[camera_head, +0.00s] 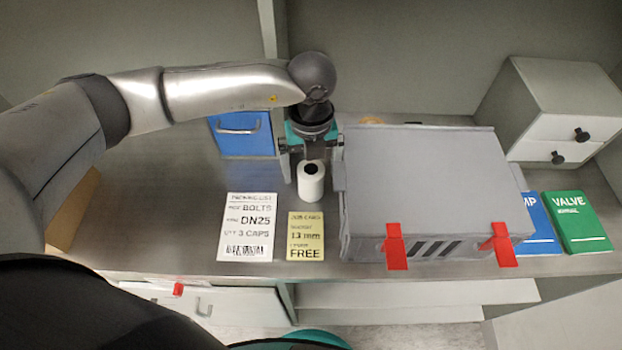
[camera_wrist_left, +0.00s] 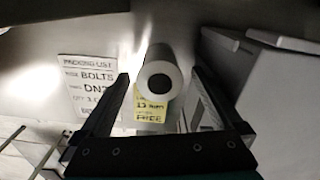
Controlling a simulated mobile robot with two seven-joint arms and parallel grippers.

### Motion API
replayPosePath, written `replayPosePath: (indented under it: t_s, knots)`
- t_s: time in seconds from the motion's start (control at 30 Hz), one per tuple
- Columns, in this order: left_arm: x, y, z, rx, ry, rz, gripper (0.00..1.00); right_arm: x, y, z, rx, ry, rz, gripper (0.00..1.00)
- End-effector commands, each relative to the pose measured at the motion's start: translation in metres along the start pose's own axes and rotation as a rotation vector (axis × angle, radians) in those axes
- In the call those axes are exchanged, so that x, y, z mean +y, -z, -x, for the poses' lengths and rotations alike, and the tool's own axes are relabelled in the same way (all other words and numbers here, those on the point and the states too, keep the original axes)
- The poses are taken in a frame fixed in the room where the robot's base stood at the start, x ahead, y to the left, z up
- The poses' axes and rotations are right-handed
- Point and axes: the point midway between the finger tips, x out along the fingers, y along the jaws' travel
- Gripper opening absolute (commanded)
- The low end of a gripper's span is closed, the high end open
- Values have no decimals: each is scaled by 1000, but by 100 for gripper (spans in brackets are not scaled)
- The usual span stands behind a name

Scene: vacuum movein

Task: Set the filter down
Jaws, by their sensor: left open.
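The filter, a white cylinder with a dark hole in its top, stands upright on the grey worktop, and I see it in the head view (camera_head: 311,187) and the left wrist view (camera_wrist_left: 160,80). My left gripper (camera_head: 311,163) reaches down over it from behind. In the left wrist view its dark fingers (camera_wrist_left: 158,80) are spread apart, with gaps on both sides of the filter, so it is open and not gripping it. The filter's base on the worktop is partly hidden in the wrist view. My right gripper is not in view.
A grey box (camera_head: 420,180) with red clips stands close to the right of the filter. A white packing list (camera_head: 247,226) and a yellow job card (camera_head: 305,236) lie in front. A blue bin (camera_head: 240,133) stands behind left. Manuals (camera_head: 577,221) and a drawer unit (camera_head: 556,110) are at right.

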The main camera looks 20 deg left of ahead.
Motion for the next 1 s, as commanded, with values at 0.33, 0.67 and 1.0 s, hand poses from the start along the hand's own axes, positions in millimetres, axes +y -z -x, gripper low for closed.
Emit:
replayPosePath:
  t_s: [0.33, 0.67, 1.0]
  knots:
    - [0, 0, -40, 2, 0, 1, 100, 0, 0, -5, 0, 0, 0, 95]
    - [0, 0, -54, 0, 1, -1, 100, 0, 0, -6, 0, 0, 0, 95]
    - [0, 0, -53, 0, 1, 0, 68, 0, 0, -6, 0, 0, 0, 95]
